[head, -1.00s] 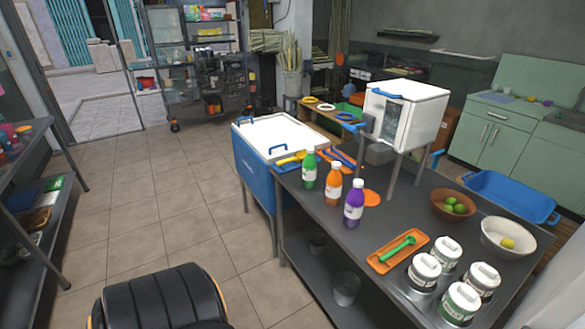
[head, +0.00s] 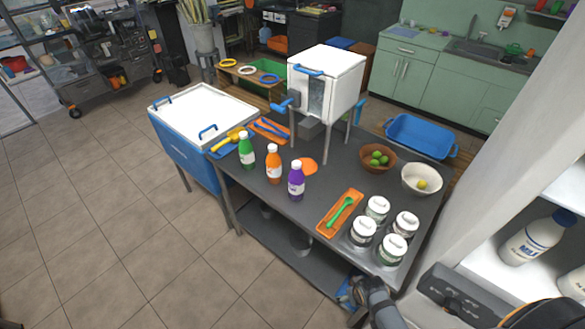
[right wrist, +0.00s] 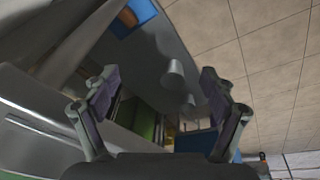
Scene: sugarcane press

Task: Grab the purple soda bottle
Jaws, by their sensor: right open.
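The purple soda bottle (head: 296,182), with a white cap and pale label, stands upright on the grey metal table (head: 262,196) near its front edge. It is right of the orange bottle (head: 273,165) and the green bottle (head: 246,150). My right gripper (head: 356,292) is low at the table's front right corner, well away from the purple bottle. In the right wrist view its fingers (right wrist: 160,85) are spread and empty, and I cannot make out the purple bottle there. My left gripper is not in view.
An orange tray with a green scoop (head: 341,211) and several white-lidded jars (head: 377,209) sit right of the purple bottle. A white press (head: 325,85) stands behind it. A white shelf with a milk bottle (head: 537,238) is at right. The floor (head: 100,220) left of the table is clear.

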